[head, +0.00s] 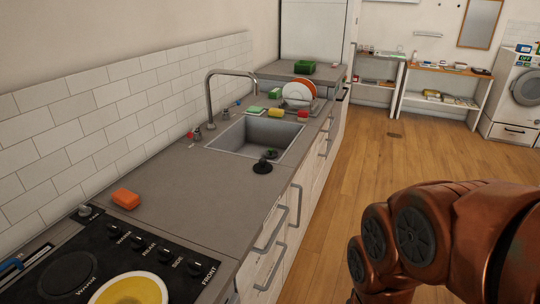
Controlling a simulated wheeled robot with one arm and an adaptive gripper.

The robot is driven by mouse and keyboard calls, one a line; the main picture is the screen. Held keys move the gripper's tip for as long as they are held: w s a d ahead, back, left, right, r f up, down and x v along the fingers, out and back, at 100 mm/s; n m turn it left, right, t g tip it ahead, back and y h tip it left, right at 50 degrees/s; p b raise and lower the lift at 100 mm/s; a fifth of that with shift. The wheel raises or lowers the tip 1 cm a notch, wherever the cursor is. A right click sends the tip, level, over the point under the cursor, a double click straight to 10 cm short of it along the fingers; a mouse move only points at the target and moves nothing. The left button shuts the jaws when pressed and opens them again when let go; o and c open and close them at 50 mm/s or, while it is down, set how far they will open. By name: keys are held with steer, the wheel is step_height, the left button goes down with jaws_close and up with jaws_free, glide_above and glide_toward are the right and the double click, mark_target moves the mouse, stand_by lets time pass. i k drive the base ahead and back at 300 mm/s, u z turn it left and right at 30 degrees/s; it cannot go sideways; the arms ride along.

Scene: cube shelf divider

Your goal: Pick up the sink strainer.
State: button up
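A small black object with an upright knob and a wide round base (262,167) stands on the counter by the near right corner of the sink (236,134). It may be the sink strainer, but it is too small to be sure. A small dark green object (271,153) shows in the sink near that corner, and I cannot tell what it is. My copper-coloured arm fills the lower right of the head view, over the floor and apart from the counter. My gripper is out of the picture.
A tall faucet (210,96) rises behind the sink. A yellow sponge (275,113), a red item (302,116) and a rack with plates (298,92) are beyond it. An orange sponge (126,198) and a stove (75,274) are nearer. The wood floor (390,155) is clear.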

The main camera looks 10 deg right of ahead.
mark_target(271, 152)
steer(key=z, duration=0.25)
steer(key=k, duration=0.9)
steer(key=z, duration=0.9)
steer(key=i, duration=1.7)
steer(key=u, duration=0.9)
steer(key=i, duration=1.1)
steer(key=u, duration=1.65)
steer(key=i, duration=0.55)
steer(key=u, duration=0.45)
